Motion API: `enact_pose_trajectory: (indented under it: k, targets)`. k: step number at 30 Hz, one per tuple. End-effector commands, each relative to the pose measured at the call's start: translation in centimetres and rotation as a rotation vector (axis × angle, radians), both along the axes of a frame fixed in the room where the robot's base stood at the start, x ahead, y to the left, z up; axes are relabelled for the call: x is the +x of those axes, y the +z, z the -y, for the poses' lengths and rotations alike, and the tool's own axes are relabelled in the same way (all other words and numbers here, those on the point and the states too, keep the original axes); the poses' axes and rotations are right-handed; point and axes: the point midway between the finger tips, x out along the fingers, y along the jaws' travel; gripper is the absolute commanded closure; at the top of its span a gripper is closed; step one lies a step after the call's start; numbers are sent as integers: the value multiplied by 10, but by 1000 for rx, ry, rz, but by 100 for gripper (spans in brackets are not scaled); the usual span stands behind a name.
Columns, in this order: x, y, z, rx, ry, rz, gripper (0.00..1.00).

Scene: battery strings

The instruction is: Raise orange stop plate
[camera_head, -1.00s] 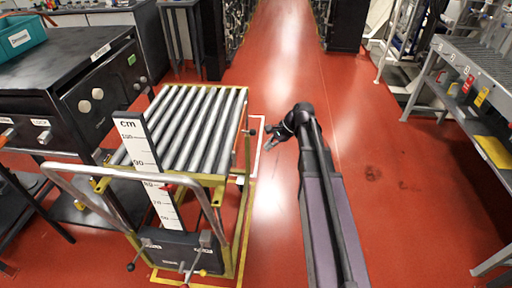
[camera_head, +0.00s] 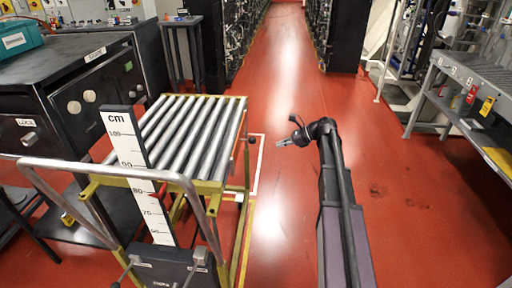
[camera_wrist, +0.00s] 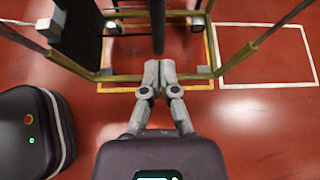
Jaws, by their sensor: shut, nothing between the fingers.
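I cannot make out an orange stop plate in either view. The lift trolley with a roller top (camera_head: 190,135) stands at the left in the head view, with yellow frame rails and a cm scale (camera_head: 128,140) at its front. A small black knob (camera_head: 251,140) sticks out at the right side of the roller top. My gripper (camera_head: 281,143) is right of the trolley, apart from it in the head view. In the wrist view my gripper (camera_wrist: 159,68) is shut and empty, with the trolley's yellow lower frame (camera_wrist: 120,78) beyond it and a dark post (camera_wrist: 158,25) ahead of the fingertips.
A black cabinet (camera_head: 75,90) with round knobs stands left of the trolley. Battery racks (camera_head: 340,35) line the aisle ahead. The red floor (camera_head: 285,90) between is clear.

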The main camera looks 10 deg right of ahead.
Motion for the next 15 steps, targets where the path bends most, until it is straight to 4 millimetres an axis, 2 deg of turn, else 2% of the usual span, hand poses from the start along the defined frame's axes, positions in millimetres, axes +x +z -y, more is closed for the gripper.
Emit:
enact_pose_trajectory:
  k: [8, 15]
  targets:
    - [1, -4, -4, -1, 2, 1, 100]
    - [7, -16, -21, -2, 4, 2, 100]
